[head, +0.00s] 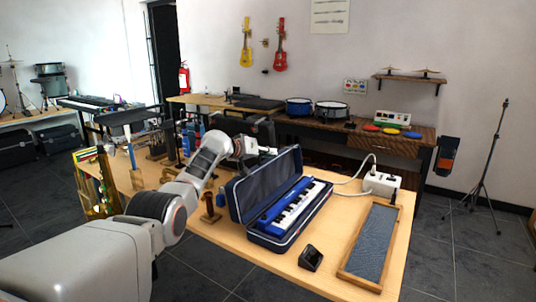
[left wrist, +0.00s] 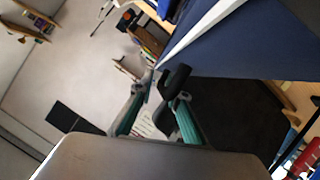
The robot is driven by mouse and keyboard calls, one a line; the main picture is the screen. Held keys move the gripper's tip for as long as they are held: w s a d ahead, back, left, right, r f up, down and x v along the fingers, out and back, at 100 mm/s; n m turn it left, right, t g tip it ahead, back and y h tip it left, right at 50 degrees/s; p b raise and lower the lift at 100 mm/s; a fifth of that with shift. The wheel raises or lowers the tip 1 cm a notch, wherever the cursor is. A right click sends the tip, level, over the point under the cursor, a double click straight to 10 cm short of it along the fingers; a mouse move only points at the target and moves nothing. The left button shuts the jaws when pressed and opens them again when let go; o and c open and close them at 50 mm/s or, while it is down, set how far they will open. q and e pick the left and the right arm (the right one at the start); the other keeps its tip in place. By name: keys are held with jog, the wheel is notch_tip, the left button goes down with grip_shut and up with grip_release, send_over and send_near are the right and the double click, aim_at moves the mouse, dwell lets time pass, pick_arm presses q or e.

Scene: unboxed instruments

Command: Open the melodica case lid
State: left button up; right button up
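The melodica case (head: 285,240) sits on the wooden table with its dark blue lid (head: 262,184) standing up, tilted back at the rear-left side. The blue melodica (head: 290,208) with white keys lies in the case. My left gripper (head: 268,152) is at the lid's upper edge, partly hidden behind it. In the left wrist view, my left gripper's fingers (left wrist: 160,82) are apart with a gap between them. A dark blue surface with a pale edge, apparently the lid (left wrist: 245,45), is just beyond the fingertips; contact cannot be told. My right gripper is not in view.
A wood-framed tray (head: 344,268), a small black device (head: 310,258) and a white power box (head: 382,184) with a cable stand right of the case. A brown wooden stand (head: 210,212) is left of it. Other instruments crowd the table behind my arm.

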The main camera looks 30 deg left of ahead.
pick_arm(q)
jog(key=shift+r, duration=0.15)
jog(key=shift+a, duration=0.1)
jog(key=shift+v, duration=5.95)
